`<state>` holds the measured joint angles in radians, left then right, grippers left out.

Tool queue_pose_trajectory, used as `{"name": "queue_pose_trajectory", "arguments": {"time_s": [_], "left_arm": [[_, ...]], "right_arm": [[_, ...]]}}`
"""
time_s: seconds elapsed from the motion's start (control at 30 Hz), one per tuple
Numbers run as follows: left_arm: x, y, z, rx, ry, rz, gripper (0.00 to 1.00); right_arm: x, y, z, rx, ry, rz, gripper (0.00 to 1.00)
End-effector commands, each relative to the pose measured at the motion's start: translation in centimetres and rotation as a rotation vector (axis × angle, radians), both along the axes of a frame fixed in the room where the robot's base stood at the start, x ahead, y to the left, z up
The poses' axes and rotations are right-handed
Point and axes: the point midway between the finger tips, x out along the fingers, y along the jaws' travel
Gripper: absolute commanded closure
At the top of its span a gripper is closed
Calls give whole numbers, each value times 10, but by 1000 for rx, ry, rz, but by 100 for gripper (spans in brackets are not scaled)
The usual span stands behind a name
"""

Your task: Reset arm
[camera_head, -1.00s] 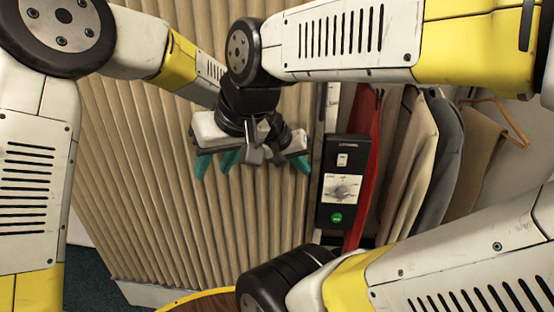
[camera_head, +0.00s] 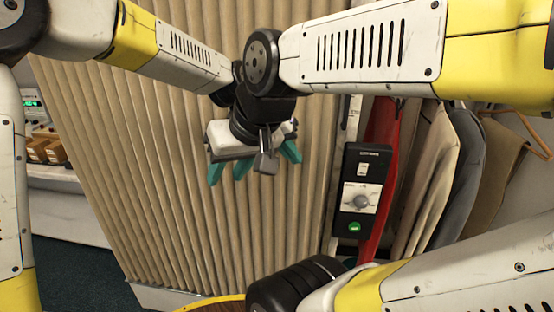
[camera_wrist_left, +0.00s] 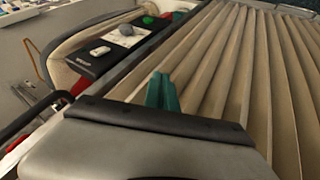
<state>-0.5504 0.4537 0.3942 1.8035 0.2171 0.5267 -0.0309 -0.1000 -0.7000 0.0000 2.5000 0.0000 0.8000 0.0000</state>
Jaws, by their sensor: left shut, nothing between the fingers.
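In the head view my two grippers overlap in the upper middle, before the pleated beige curtain. My left gripper (camera_head: 289,151) is the one further right; its teal fingers are shut with nothing between them. Its teal fingers also show together in the left wrist view (camera_wrist_left: 162,92), in front of the curtain. My right gripper (camera_head: 229,171) is just to the left, with a pale body and teal fingertips pointing down. The overlap hides which fingertips belong to it, so I cannot tell its opening. I see no object held.
A black control box (camera_head: 361,190) with a knob and green button is right of the grippers. A red garment (camera_head: 377,140) and several coats (camera_head: 428,180) hang beside it. The beige curtain (camera_head: 170,180) fills the middle. A shelf (camera_head: 60,178) with small boxes stands at far left.

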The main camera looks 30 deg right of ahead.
Motion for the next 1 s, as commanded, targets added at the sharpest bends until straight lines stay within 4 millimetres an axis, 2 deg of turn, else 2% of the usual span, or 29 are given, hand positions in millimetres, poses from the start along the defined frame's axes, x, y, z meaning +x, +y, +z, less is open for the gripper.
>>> {"name": "queue_pose_trajectory", "arguments": {"time_s": [0.27,0.37,0.43,0.47,0.57,0.6,0.73,0.9,1.0], "left_arm": [[0,7,7,1,-1,1,100],[7,24,14,12,-18,23,100],[15,51,24,27,-43,55,100],[20,67,29,36,-57,76,100],[32,131,47,76,-104,158,100],[34,161,54,94,-121,196,100],[29,251,69,145,-163,323,100],[-1,357,78,193,-190,497,100],[-27,407,75,210,-197,594,100]], "right_arm": [[0,0,0,0,0,0,64],[0,0,0,0,0,0,64],[0,0,0,0,0,0,64],[0,0,0,0,0,0,64],[0,0,0,0,0,0,64],[0,0,0,0,0,0,64],[0,0,0,0,0,0,64],[0,0,0,0,0,0,64],[0,0,0,0,0,0,64]]}}
